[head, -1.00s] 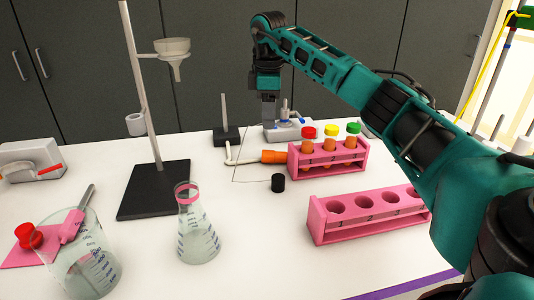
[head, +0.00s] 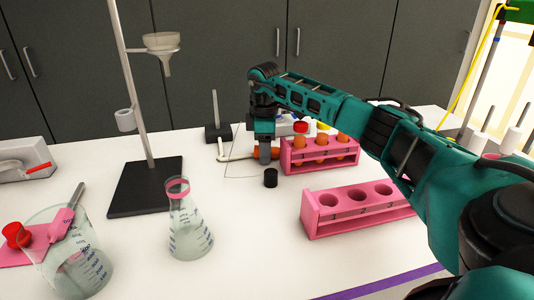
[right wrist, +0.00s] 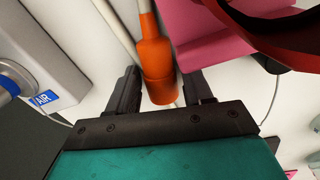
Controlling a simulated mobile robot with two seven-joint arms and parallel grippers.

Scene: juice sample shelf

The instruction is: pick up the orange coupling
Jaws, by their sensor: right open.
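The orange coupling (right wrist: 156,58) lies on the white table at the end of a pale hose. In the right wrist view its wide end sits between the two dark fingers of my right gripper (right wrist: 160,92), which is open with a gap on both sides. In the head view my right gripper (head: 265,154) points down over the coupling and hides most of it; a bit of orange (head: 276,152) shows beside the fingers. My left gripper is not in view.
A pink rack (head: 320,153) with capped orange tubes stands close right of the gripper. A small black cap (head: 270,178) lies in front. An empty pink rack (head: 358,208), a flask (head: 188,225) and a beaker (head: 75,265) stand nearer. A black stand (head: 217,132) is behind.

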